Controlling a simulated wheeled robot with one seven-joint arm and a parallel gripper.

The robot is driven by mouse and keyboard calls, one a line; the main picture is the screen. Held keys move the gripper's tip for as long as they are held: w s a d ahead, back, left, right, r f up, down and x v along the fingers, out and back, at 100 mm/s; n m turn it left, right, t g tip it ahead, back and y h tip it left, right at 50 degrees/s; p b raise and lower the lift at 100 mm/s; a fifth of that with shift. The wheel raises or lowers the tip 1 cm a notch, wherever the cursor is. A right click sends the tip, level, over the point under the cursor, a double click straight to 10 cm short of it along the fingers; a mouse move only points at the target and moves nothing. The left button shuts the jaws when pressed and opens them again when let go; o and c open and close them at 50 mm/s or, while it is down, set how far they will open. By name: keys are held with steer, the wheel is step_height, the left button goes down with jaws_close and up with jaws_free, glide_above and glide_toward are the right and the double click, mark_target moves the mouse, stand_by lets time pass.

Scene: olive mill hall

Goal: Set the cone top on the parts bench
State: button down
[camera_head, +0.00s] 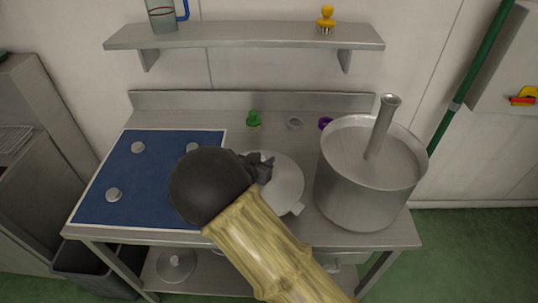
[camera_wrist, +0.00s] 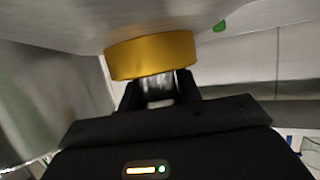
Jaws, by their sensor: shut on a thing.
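The cone top (camera_head: 285,182) is a pale metal, wide round piece above the middle of the steel parts bench (camera_head: 350,108) in the head view. My gripper (camera_head: 262,167) is shut on it from the left, with my dark wrist and arm covering part of it. In the wrist view, my gripper (camera_wrist: 158,88) grips just below a yellow collar (camera_wrist: 152,55), with the cone top's broad grey surface (camera_wrist: 60,18) above. Whether the cone top touches the bench is hidden.
A blue mat (camera_head: 150,175) with several small round metal pieces covers the bench's left. A large steel pot (camera_head: 350,190) with an upright tube (camera_head: 382,130) stands at the right. A green piece (camera_head: 253,119), a grey ring (camera_head: 295,124) and a purple piece (camera_head: 325,123) line the back.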

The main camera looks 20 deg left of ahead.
steer(key=shift+w+f, duration=0.15)
steer(key=shift+f, duration=0.4)
steer(key=shift+f, duration=1.9)
steer(key=shift+w+d, duration=0.15)
steer(key=shift+d, duration=0.05)
steer(key=shift+a+f, duration=0.1)
steer(key=c, duration=1)
jaws_free()
steer(key=shift+s+a+f, duration=0.1)
steer(key=shift+s+a, duration=0.1)
steer(key=shift+s, duration=0.15)
steer(key=shift+o, duration=0.2)
steer(key=shift+d, duration=0.1)
steer(key=b+v, duration=0.1)
steer(key=v, duration=1.1)
